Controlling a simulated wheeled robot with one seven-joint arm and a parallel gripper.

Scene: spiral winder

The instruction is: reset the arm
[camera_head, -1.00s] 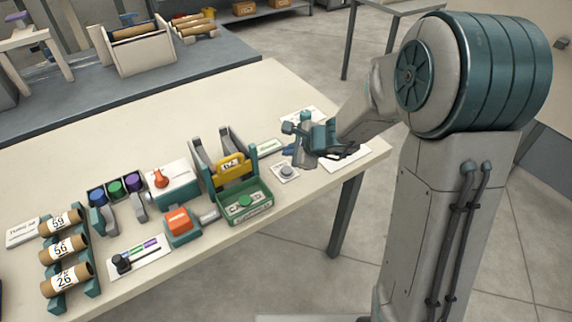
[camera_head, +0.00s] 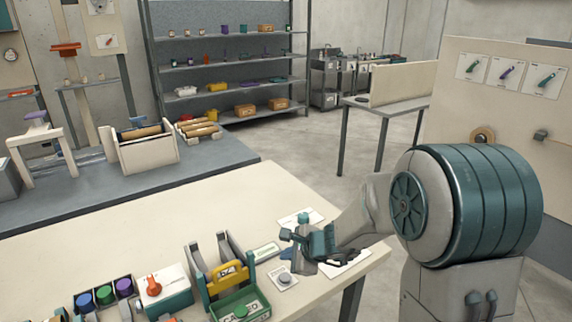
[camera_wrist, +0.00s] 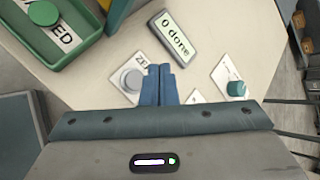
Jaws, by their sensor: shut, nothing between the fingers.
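My gripper (camera_head: 308,251) is above the right end of the cream table (camera_head: 205,213), with my arm reaching in from the right. In the wrist view my gripper (camera_wrist: 159,84) has its two blue fingers together, with nothing between them. Below it are a grey round button (camera_wrist: 131,80) on a white card, a small display (camera_wrist: 174,37) reading "0 done", and a teal knob (camera_wrist: 236,89). The grey button also shows in the head view (camera_head: 284,278), left of the gripper.
A winder with a yellow part (camera_head: 229,272) and a green tray (camera_head: 240,306) stand left of the gripper. An orange-knobbed box (camera_head: 160,289) and several coloured spools are further left. A grey bench (camera_head: 213,153) and shelving (camera_head: 218,70) are behind. The table's middle is clear.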

